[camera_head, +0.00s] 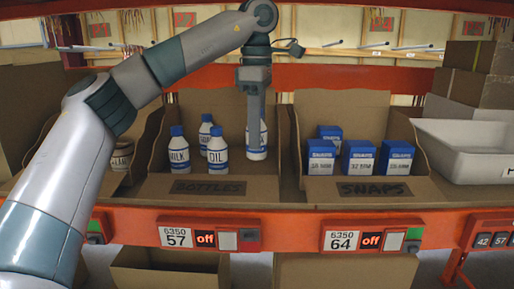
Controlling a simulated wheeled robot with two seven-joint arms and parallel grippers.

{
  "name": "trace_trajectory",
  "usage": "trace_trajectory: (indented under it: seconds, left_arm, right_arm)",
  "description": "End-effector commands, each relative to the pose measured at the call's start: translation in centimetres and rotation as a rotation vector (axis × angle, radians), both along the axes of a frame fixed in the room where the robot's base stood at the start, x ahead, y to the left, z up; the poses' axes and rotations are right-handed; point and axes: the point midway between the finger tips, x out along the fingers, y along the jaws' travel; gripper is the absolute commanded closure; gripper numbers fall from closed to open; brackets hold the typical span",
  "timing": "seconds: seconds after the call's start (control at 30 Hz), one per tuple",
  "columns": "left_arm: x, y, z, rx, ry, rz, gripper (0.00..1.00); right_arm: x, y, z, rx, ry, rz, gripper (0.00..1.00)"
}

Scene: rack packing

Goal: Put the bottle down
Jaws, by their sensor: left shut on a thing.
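My left gripper (256,115) reaches down into the cardboard bin marked BOTTLES (206,187). It is shut on a white bottle (257,154) with a blue band, at the right side of that bin. The gripper covers most of the bottle's upper part. The bottle is upright; I cannot tell whether its base touches the bin floor. Several like bottles with blue caps stand to its left: a MILK bottle (179,152), an OIL bottle (217,152) and one behind (205,131). My right gripper is not in view.
The bin marked SNAPS (374,189) holds several blue boxes (357,157) to the right. A white tray (462,150) and stacked cardboard boxes (478,74) stand at the far right. An orange shelf rail (290,226) with labels runs along the front.

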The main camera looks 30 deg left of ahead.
Motion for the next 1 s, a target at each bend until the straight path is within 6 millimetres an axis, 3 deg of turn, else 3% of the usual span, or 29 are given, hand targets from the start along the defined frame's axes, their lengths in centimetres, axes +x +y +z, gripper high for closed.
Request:
trace_trajectory:
  seconds: [0.17,0.5,0.93,0.97,1.0]
  left_arm:
    - [0.0,0.0,-0.6,0.0,0.0,0.0,0.88]
    - [-0.1,0.0,-3.9,0.0,0.0,0.0,0.88]
    - [0.0,0.0,-4.4,0.0,0.0,0.0,0.88]
    - [0.0,0.0,-4.5,0.0,0.0,0.0,0.61]
    - [0.0,0.0,-4.4,0.0,-0.001,0.0,0.52]
  right_arm:
    - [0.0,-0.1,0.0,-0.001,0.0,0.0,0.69]
    - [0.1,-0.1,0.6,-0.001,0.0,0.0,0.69]
    - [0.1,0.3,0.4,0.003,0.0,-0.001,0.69]
    - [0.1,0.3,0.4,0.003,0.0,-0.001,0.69]
    - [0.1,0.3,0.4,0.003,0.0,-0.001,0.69]
